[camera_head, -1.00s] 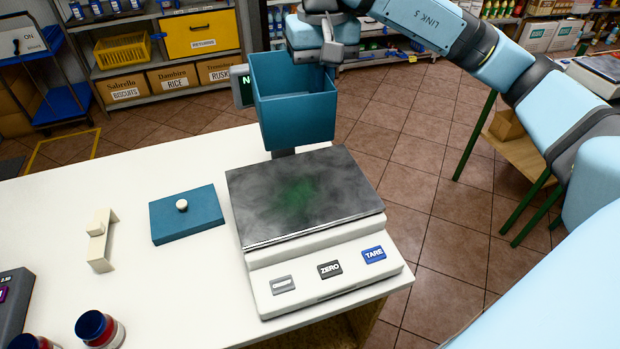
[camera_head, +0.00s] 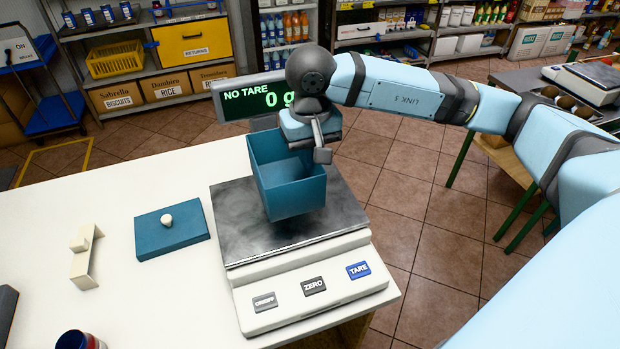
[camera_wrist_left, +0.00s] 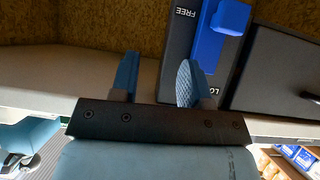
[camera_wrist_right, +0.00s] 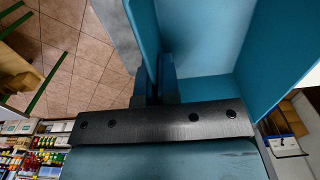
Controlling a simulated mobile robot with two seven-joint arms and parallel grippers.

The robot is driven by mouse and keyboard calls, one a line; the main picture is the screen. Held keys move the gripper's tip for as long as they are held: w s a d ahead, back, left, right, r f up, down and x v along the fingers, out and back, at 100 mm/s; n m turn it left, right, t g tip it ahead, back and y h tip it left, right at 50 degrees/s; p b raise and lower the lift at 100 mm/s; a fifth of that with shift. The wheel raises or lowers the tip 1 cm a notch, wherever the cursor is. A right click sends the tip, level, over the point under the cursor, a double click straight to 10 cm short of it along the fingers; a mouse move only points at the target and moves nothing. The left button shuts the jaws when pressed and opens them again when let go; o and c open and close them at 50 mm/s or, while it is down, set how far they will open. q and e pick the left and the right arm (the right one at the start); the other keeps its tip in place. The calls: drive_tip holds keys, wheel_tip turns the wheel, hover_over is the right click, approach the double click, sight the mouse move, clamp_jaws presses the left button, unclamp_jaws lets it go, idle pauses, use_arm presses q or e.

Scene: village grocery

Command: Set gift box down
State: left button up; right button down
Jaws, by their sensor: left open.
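The teal gift box (camera_head: 290,187), open at the top, is over the metal pan (camera_head: 237,222) of the white scale in the head view. It is slightly tilted; I cannot tell whether its base touches the pan. In the right wrist view the fingers (camera_wrist_right: 157,75) pinch the wall, and the box interior (camera_wrist_right: 205,30) fills the upper right. The teal lid (camera_head: 172,232) with a white knob lies on the counter to the left. My left gripper (camera_wrist_left: 157,78) shows only in its wrist view, open and empty.
The scale display (camera_head: 262,100) reads "NO TARE" and "0 g". The scale's buttons (camera_head: 314,286) face the front edge. Counter space is free around the lid.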

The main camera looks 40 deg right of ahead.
sight(285, 170)
wheel_tip(285, 170, down, 3)
drive_tip(key=shift+r, duration=0.15)
wheel_tip(285, 170, down, 4)
idle(0.3)
drive_tip(key=shift+f, duration=0.25)
drive_tip(key=c, duration=1.4)
unclamp_jaws()
drive_tip(key=shift+o, duration=0.2)
drive_tip(key=shift+r, duration=0.1)
